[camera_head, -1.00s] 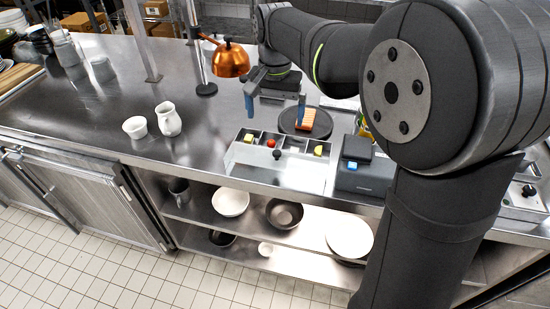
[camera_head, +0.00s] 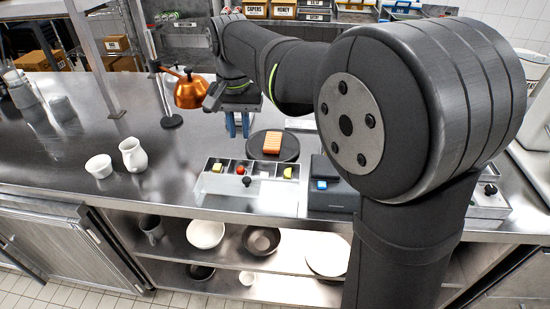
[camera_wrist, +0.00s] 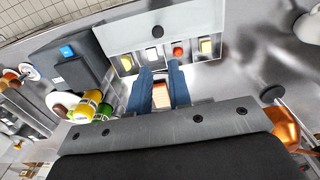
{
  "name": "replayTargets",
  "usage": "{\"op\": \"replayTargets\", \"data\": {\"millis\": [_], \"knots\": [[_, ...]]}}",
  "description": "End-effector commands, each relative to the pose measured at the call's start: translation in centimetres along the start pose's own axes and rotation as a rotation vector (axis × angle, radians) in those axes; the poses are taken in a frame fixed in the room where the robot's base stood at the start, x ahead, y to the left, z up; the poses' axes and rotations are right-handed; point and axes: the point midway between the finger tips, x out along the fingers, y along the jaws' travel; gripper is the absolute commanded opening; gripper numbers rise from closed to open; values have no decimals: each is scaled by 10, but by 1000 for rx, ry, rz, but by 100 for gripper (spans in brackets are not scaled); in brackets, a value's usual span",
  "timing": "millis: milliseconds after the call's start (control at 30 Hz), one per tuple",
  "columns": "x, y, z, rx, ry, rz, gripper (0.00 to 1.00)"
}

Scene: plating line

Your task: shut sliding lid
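The steel bin (camera_head: 205,190) stands at the counter's front edge. Its flat lid (camera_head: 270,195) with a black knob (camera_head: 246,181) lies toward the front, leaving the rear compartments uncovered. These show yellow pieces (camera_head: 288,172) and a red piece (camera_head: 240,169). The lid (camera_wrist: 190,18) and its knob (camera_wrist: 157,32) also show in the wrist view. My gripper (camera_head: 238,125) is behind the bin, near the round dark board, apart from the lid. Its blue fingers (camera_wrist: 159,88) are apart with nothing held. An orange block shows beyond the gap between them.
The orange block (camera_head: 272,143) lies on the round dark board (camera_head: 288,153) behind the bin. A dark box (camera_head: 330,195) stands right of the bin. A copper lamp (camera_head: 190,92) is left of my gripper. A white jug (camera_head: 133,155) and bowl (camera_head: 99,166) stand left; counter between is clear.

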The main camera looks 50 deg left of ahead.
Motion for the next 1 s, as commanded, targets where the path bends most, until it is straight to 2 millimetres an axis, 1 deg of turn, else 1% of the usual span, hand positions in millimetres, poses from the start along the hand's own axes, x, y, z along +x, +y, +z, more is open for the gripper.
{"op": "replayTargets", "data": {"millis": [33,67,100,167,600,1000], "knots": [[0,-1,2,-38,4,2,8],[1,-1,3,-71,6,4,2],[2,-2,6,-130,11,8,0],[4,-3,10,-241,21,15,0],[21,-10,44,-1255,77,121,0],[36,-13,75,-2193,55,276,0]]}}
